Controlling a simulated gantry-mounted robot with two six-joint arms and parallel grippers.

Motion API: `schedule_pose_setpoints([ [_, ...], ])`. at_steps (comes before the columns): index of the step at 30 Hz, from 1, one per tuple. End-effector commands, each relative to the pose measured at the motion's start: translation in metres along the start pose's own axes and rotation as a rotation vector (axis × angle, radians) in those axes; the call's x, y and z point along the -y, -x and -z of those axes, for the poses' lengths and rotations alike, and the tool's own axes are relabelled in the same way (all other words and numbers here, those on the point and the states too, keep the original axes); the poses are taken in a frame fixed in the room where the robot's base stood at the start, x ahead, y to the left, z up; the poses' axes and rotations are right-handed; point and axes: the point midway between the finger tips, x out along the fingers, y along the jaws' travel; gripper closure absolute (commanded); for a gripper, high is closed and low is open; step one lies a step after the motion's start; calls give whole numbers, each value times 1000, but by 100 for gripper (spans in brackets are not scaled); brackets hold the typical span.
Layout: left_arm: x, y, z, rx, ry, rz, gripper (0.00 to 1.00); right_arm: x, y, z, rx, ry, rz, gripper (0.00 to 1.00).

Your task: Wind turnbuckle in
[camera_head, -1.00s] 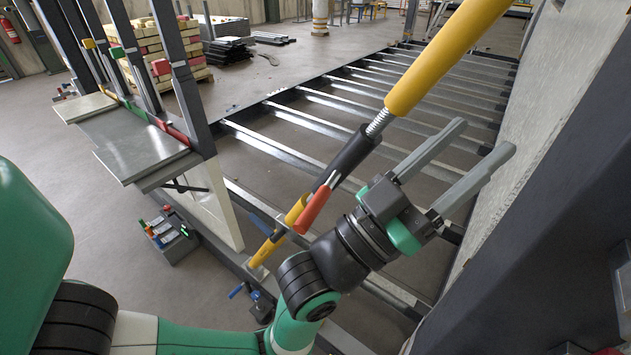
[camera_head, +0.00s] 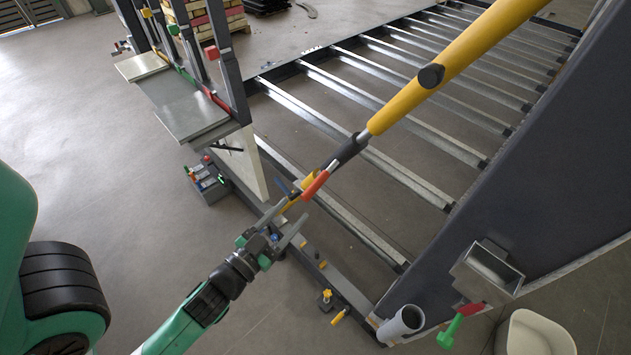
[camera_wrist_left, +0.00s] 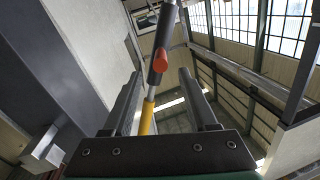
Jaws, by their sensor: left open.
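The turnbuckle runs as a slanted strut in the head view. Its thick yellow tube (camera_head: 455,62) meets a black sleeve (camera_head: 350,149) over a short grey stretch. A red-orange handle (camera_head: 314,186) stands out at the sleeve, and a yellow lower part (camera_head: 291,204) sits partly behind my gripper. My left gripper (camera_head: 295,209) is open at this lower end, close to the handle. In the left wrist view, the sleeve and handle (camera_wrist_left: 160,61) appear between the spread fingers (camera_wrist_left: 159,76), with no visible contact; depth is unclear. My right gripper is out of view.
A dark wall panel (camera_head: 545,170) rises on the right, with a metal box bracket (camera_head: 487,272) and a grey pipe end (camera_head: 402,322) low down. Metal crossbars (camera_head: 390,170) span the floor frame. A grey shelf (camera_head: 192,107) stands at upper left. Open floor lies left.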

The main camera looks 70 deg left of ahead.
Motion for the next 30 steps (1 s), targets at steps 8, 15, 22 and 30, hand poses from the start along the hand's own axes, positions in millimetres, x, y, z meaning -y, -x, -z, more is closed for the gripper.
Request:
schedule_pose_setpoints([
  [8, 1, -61, 4, -5, 2, 3, 42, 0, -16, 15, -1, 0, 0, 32],
  [15, 1, -99, 2, -3, 1, 1, 42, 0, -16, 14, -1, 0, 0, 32],
  [22, 0, -104, 2, -1, 0, 0, 42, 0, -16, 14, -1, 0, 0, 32],
  [30, 0, -104, 2, -1, 0, 0, 72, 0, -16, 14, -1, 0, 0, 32],
])
